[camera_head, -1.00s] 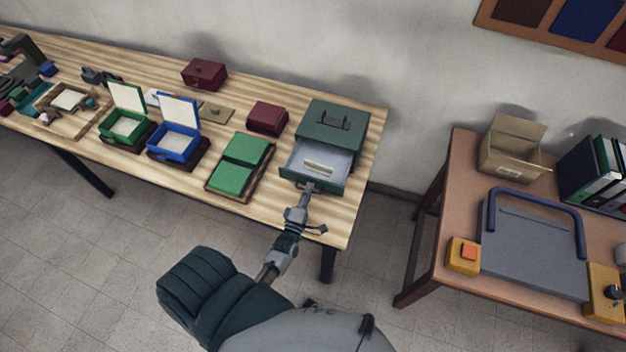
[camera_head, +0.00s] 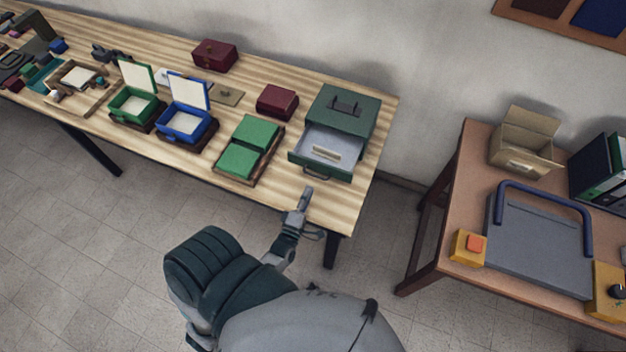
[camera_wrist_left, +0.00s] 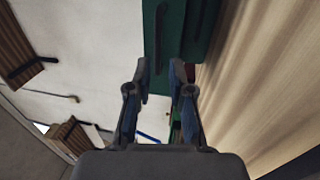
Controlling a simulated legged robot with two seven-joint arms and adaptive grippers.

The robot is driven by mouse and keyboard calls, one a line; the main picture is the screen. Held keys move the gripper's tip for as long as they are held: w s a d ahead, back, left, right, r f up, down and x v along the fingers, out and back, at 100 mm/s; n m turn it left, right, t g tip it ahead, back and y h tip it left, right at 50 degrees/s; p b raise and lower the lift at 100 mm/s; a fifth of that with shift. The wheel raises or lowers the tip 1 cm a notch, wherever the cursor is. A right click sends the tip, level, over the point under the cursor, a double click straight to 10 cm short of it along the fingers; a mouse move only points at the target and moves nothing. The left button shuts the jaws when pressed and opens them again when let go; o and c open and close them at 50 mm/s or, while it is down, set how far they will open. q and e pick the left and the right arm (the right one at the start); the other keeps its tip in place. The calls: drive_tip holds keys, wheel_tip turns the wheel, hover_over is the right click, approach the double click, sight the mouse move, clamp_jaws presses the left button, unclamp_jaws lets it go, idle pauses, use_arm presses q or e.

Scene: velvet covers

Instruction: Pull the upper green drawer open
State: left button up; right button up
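The green cabinet (camera_head: 347,106) stands at the right end of the wooden table, with a dark handle on top. Its green drawer (camera_head: 315,165) is pulled out towards me, showing a grey inside with a pale label-like piece. The drawer's handle (camera_head: 316,174) is on its front; I see no second drawer clearly. My right gripper is not in view.
Green boxes (camera_head: 254,132), a dark red box (camera_head: 277,101) and an open blue box (camera_head: 184,122) stand left of the cabinet. A brown table (camera_head: 450,220) with a grey board (camera_head: 540,235) is at the right. Bare floor lies between the tables.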

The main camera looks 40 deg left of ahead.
use_arm(q)
drive_tip(key=v, duration=0.4)
drive_tip(key=shift+s, duration=0.25)
drive_tip(key=shift+s+f, duration=0.15)
drive_tip(key=shift+s, duration=0.15)
drive_tip(key=shift+a, duration=0.1)
